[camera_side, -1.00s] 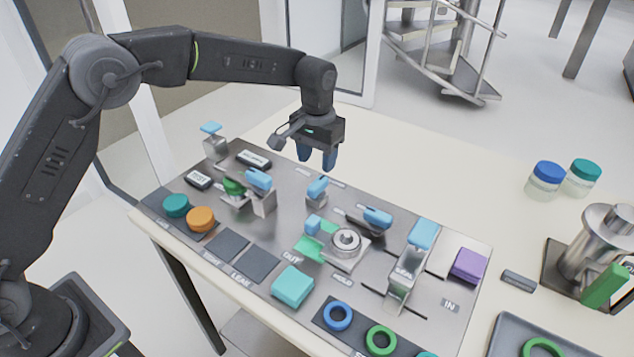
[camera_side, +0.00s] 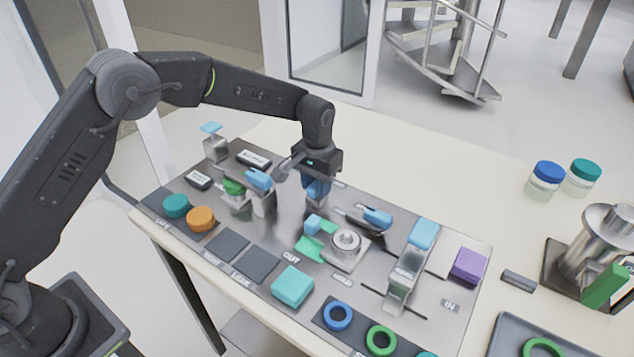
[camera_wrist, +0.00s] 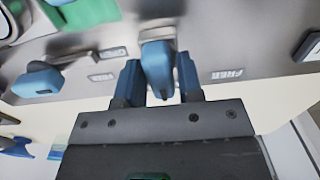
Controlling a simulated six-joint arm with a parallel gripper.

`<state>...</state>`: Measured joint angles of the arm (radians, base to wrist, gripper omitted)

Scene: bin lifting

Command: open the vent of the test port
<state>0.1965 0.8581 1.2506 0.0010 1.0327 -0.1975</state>
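A small light-blue-capped handle (camera_wrist: 158,66) stands on the grey panel; I take it for the vent's, though no label confirms this. In the side view it is mostly hidden behind my gripper (camera_side: 316,190). In the wrist view my gripper (camera_wrist: 160,85) has its two dark blue fingers apart, one on each side of the cap. The gaps are narrow, and no firm contact shows. The test port may be the round metal fitting (camera_side: 346,241) on the panel, nearer the side camera.
A blue-tipped lever (camera_side: 377,217) lies right of my gripper, and a tall blue-topped clamp (camera_side: 422,235) further right. Another blue-handled clamp (camera_side: 259,180) stands close on the left. Teal (camera_side: 176,205) and orange knobs (camera_side: 201,218) sit at the left. Clear table lies behind the panel.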

